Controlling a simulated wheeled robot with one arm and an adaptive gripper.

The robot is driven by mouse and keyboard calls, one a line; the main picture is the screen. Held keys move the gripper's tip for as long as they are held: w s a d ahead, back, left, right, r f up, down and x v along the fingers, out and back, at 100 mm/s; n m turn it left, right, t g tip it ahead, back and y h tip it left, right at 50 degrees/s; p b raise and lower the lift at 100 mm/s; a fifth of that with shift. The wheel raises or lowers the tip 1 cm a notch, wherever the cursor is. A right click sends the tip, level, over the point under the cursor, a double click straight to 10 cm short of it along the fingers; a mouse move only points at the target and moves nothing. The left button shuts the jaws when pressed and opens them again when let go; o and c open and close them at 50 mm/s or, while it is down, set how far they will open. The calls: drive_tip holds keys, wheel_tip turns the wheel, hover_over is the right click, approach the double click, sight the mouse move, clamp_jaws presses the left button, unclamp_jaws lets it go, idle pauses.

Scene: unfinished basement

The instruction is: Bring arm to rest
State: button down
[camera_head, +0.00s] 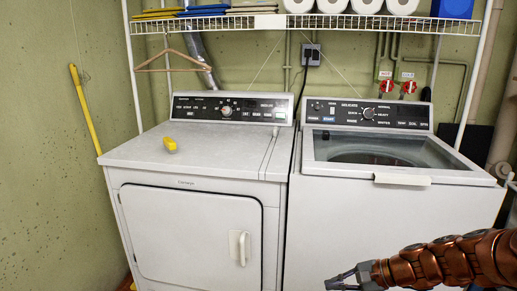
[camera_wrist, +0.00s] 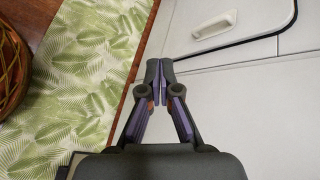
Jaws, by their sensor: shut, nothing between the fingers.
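My gripper (camera_head: 347,280) is at the bottom of the head view, at the end of my copper-coloured arm reaching in from the right. It is in front of the white washer (camera_head: 335,225), low against its front. In the wrist view my gripper (camera_wrist: 159,72) has its fingertips together with nothing between them. The dryer door (camera_wrist: 270,15) with its white handle (camera_wrist: 214,24) is beyond the fingertips. I cannot tell whether the fingers touch the machine.
A wire shelf (camera_head: 330,25) runs above both. A leaf-patterned rug (camera_wrist: 85,75) and a woven basket (camera_wrist: 10,70) lie left in the wrist view.

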drive_tip(key=s+a+r+n+g+h+p, duration=0.35)
drive_tip(key=s+r+n+p, duration=0.2)
drive_tip(key=s+r, duration=0.45)
drive_tip(key=s+a+r+n+g+h+p, duration=0.2)
drive_tip(key=s+a+r+n+p, duration=0.25)
drive_tip(key=s+r+p, duration=0.5)
drive_tip(key=s+d+r+n+h+p, duration=0.1)
drive_tip(key=s+d+r+h, duration=0.1)
drive_tip(key=s, duration=0.3)
drive_tip(key=s+d+r+n+h+p, duration=0.1)
drive_tip(key=s+d+r+h+p, duration=0.1)
drive_tip(key=s, duration=0.4)
drive_tip(key=shift+s+d+r+n+h, duration=0.35)
drive_tip(key=shift+d+r, duration=0.35)
drive_tip(key=shift+d, duration=0.4)
drive_tip(key=shift+g, duration=0.25)
